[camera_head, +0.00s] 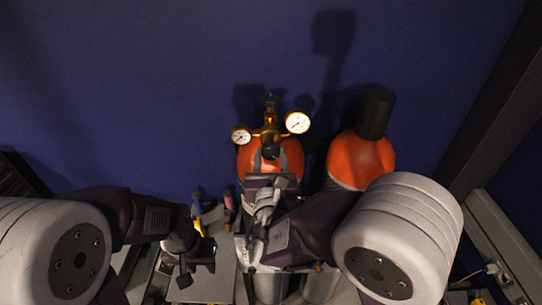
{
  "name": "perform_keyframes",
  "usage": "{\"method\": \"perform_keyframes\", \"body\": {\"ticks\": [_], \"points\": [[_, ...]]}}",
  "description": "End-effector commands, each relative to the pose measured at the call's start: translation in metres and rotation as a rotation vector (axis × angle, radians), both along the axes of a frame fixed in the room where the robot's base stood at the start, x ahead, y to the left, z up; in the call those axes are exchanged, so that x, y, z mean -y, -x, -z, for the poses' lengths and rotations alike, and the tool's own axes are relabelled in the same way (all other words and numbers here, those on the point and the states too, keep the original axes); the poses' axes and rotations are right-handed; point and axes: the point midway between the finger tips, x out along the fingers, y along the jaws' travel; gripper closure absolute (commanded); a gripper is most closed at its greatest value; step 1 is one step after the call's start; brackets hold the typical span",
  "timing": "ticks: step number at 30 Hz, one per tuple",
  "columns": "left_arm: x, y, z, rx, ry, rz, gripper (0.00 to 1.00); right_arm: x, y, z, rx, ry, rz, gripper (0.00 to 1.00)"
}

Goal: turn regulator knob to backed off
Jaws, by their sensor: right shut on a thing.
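The regulator is brass with two white-faced gauges, a left gauge (241,135) and a right gauge (297,122). It sits on top of an orange gas cylinder (243,162). My left gripper (186,276) is low and left of the cylinder, apart from the regulator. Its fingers are dark and small, so its opening is unclear.
A second orange cylinder (358,160) with a black cap (375,111) stands close on the right. Small coloured tools, one blue and yellow (197,208) and one red (228,205), are between my left gripper and the cylinder. A plain blue wall (130,80) is behind.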

Motion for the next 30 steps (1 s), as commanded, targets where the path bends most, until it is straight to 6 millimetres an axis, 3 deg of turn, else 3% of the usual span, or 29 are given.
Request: {"method": "perform_keyframes", "body": {"ticks": [11,30], "points": [[0.0,0.0,0.0,0.0,0.0,0.0,0.64,0.001,0.0,0.0,0.0,0.178,0.002,0.98],[0.0,0.0,-0.015,0.0,0.0,0.0,0.64,0.002,0.0,-0.003,0.0,0.782,0.002,0.98]]}}
